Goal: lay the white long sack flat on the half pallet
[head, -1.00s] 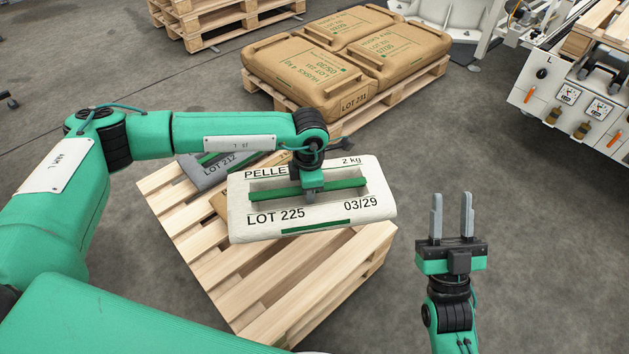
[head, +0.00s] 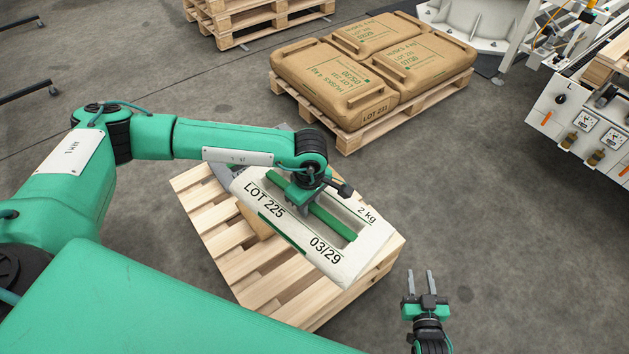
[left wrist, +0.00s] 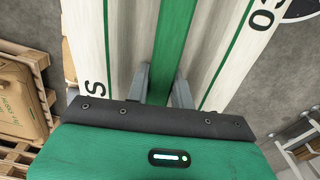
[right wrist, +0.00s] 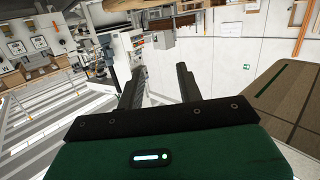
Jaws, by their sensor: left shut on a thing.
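The white long sack (head: 335,262) has a green handle strip and the print LOT 225. It hangs over the half pallet (head: 232,248) and is turned at an angle to the slats. My left gripper (head: 303,200) is shut on the green strip; the sack fills the left wrist view (left wrist: 210,50) with the strip between the fingers. A brown sack (head: 256,222) and a grey sack (head: 222,170) on the pallet are largely hidden behind the white sack and my arm. My right gripper (head: 425,283) is open and empty, beside the pallet's right corner.
A pallet (head: 352,138) with several brown sacks stands behind. Stacked empty pallets (head: 250,38) are at the back. A white machine (head: 580,125) with gauges is at the right. The near slats of the half pallet are bare, and the floor between is clear.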

